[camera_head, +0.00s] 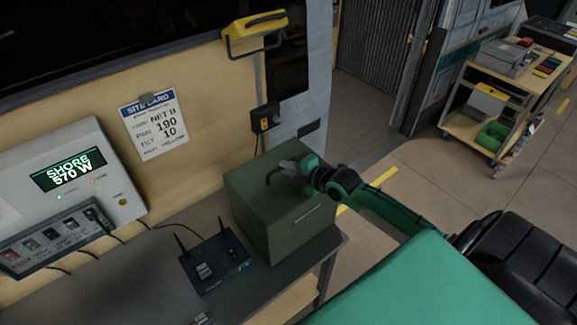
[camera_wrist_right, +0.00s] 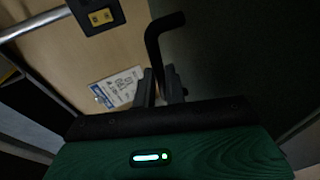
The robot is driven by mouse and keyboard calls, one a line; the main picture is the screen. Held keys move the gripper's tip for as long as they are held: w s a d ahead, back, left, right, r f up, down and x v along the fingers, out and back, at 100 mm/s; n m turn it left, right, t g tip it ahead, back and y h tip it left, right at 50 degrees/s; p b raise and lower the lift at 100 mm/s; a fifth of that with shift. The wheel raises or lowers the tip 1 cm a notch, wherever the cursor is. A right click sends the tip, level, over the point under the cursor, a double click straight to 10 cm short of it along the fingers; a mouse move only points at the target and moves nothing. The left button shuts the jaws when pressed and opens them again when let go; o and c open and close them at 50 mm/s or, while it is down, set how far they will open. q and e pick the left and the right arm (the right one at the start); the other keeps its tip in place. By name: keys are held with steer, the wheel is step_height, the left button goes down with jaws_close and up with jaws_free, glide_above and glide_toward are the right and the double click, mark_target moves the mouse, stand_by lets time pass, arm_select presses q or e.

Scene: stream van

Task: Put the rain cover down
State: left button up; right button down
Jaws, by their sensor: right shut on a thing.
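The rain cover (camera_head: 262,214) is a dark green box shape at the right end of the grey desk (camera_head: 130,285). It looks upright, on or just above the desk top; I cannot tell whether its lower edge touches. My right gripper (camera_head: 284,172) is at the top of the cover, shut on its black bent handle. In the right wrist view the fingers (camera_wrist_right: 160,88) close around the handle (camera_wrist_right: 154,42), and the cover's dark side (camera_wrist_right: 245,60) fills the right. Whatever is under the cover is hidden. My left gripper is not in view.
A black router (camera_head: 215,262) with antennas stands close left of the cover. A power panel (camera_head: 65,195) with cables is at the left. A site card (camera_head: 154,125) and a black switch box (camera_head: 264,118) are on the wall. A loaded trolley (camera_head: 470,125) stands far right.

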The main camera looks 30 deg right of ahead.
steer(key=shift+f, duration=0.15)
steer(key=shift+f+b, duration=0.4)
steer(key=shift+b, duration=0.05)
steer(key=c, duration=1.5)
jaws_free()
steer(key=shift+o, duration=0.2)
steer(key=shift+r+p, duration=0.45)
steer(key=shift+r, duration=0.05)
steer(key=shift+s+d+b, duration=0.1)
steer(key=shift+s+b, duration=0.2)
steer(key=shift+s, duration=0.05)
steer(key=b+v, duration=0.3)
steer(key=v, duration=0.8)
